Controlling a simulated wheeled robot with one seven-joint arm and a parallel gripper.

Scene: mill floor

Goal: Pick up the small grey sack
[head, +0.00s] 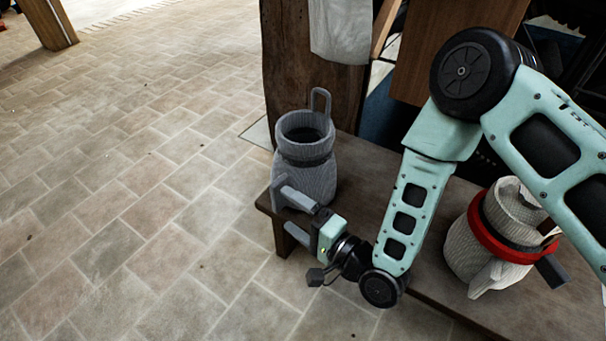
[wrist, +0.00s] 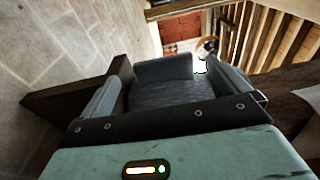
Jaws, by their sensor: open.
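The small grey sack (head: 305,172) stands upright on the near left end of a dark wooden bench (head: 432,283). It has a ribbed woven body, an open round mouth and a loop standing up at its back. My gripper (head: 281,205) is open, low at the sack's front left side, with one finger overlapping the sack's lower part in the head view. In the wrist view the grey woven sack (wrist: 172,95) fills the space between the two spread fingers (wrist: 165,83). Whether either finger touches it I cannot tell.
A pale sack with a red band (head: 488,238) stands on the bench to the right, partly behind my arm. A thick wooden post (head: 285,60) with a grey cloth (head: 340,28) rises behind the grey sack. The tiled floor (head: 120,190) at left is clear.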

